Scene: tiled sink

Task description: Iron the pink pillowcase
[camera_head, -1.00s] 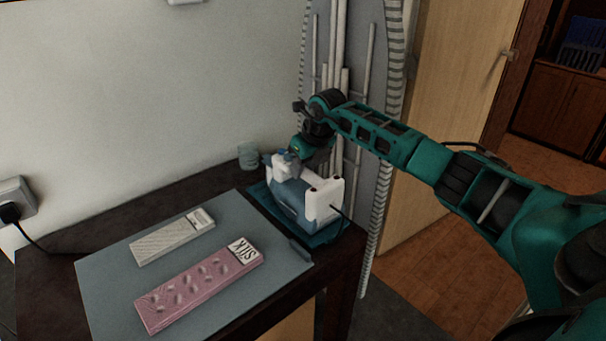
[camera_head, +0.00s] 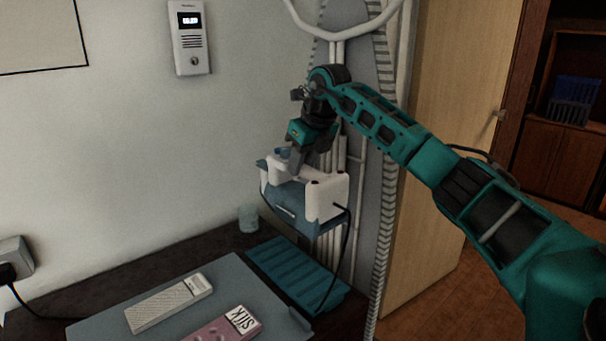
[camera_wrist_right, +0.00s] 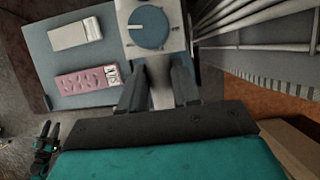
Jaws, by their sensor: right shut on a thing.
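The pink pillowcase (camera_head: 225,326) lies folded on the grey ironing mat (camera_head: 262,290), with a label reading SILK, and is cut off by the lower edge of the head view. It shows whole in the right wrist view (camera_wrist_right: 84,80). My right gripper (camera_head: 297,168) is shut on the handle of the white and blue iron (camera_head: 322,200). The iron is held in the air above its teal rest (camera_head: 297,275), clear of it. In the right wrist view the iron's blue dial (camera_wrist_right: 148,27) shows beyond the fingers. My left gripper (camera_wrist_right: 45,140) shows small at the lower left there.
A folded pale cloth (camera_head: 168,303) lies on the mat beside the pillowcase. A small glass (camera_head: 248,218) stands by the wall. The iron's black cord (camera_head: 346,255) hangs down past the rest. An upright ironing board (camera_head: 368,160) leans behind the iron.

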